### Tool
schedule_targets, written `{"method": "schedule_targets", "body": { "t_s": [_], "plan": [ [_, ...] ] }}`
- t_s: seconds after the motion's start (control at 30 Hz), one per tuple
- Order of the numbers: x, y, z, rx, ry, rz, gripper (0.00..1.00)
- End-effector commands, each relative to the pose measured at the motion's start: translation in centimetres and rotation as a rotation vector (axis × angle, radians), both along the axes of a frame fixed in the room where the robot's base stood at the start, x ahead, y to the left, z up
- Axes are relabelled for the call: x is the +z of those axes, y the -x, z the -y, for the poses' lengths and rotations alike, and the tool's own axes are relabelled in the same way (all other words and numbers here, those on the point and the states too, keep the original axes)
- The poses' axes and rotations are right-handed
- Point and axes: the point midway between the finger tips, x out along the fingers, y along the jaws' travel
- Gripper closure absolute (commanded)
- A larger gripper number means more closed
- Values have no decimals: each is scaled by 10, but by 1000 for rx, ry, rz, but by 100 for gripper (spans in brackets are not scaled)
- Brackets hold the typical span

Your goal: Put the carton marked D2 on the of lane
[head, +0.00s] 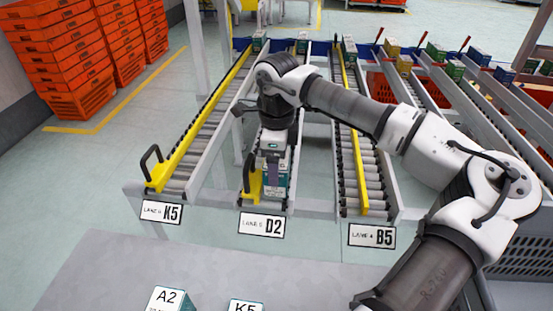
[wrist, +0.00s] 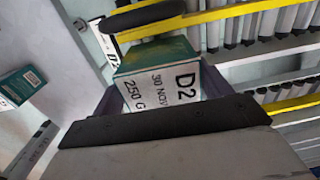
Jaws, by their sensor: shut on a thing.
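The carton marked D2 (wrist: 172,85) is a green box with a white label face reading D2, 30 NOV, 250 G. It sits between the dark fingers of my gripper (wrist: 158,95) in the wrist view. In the head view my gripper (head: 273,168) is shut on the carton (head: 277,185), over the near end of the middle roller lane. The lane sign D2 (head: 261,224) hangs just below that end. A yellow bar with a black handle (head: 252,183) stands close to the carton's left. I cannot tell whether the carton touches the rollers.
Lane K5 (head: 161,212) lies left and lane B5 (head: 372,235) right, both with yellow rails. Cartons marked A2 (head: 168,300) and K5 (head: 245,306) stand on the grey table (head: 110,255) in front. Orange totes (head: 65,60) are stacked at the far left.

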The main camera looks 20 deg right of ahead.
Motion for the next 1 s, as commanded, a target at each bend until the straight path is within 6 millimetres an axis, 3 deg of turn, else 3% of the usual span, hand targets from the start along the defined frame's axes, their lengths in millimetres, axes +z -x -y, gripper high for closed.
{"method": "schedule_targets", "body": {
  "t_s": [0.47,0.5,0.67,1.0],
  "plan": [
    [1,-1,-1,0,0,1,52],
    [1,-1,-1,0,0,1,20],
    [0,-1,-1,0,0,0,0],
    [7,-1,-1,-1,1,1,0]
  ]
}}
